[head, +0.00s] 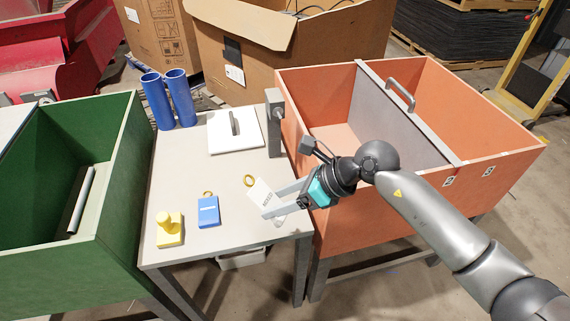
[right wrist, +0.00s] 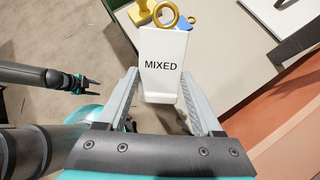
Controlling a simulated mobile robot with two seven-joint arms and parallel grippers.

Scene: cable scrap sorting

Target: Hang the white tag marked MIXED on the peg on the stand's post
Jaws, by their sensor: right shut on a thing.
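The white tag marked MIXED (right wrist: 160,65) is between the fingertips of my right gripper (right wrist: 161,82), which is shut on it. A brass-coloured ring (right wrist: 166,14) is at the tag's far end. In the head view the tag (head: 261,191) and my right gripper (head: 274,208) are over the table's front right part. The stand's grey post (head: 274,122) rises at the table's right edge, farther back, with a small peg (head: 280,113) near its top. The tag is apart from the peg. My left gripper (right wrist: 88,85) shows small in the right wrist view, open and empty.
A blue tag block (head: 208,211) and a yellow block with a knob (head: 170,232) stand on the table (head: 225,245). A white lid (head: 236,132) and blue tubes (head: 170,100) are behind. An orange bin (head: 350,230) is right, a green bin (head: 120,165) left.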

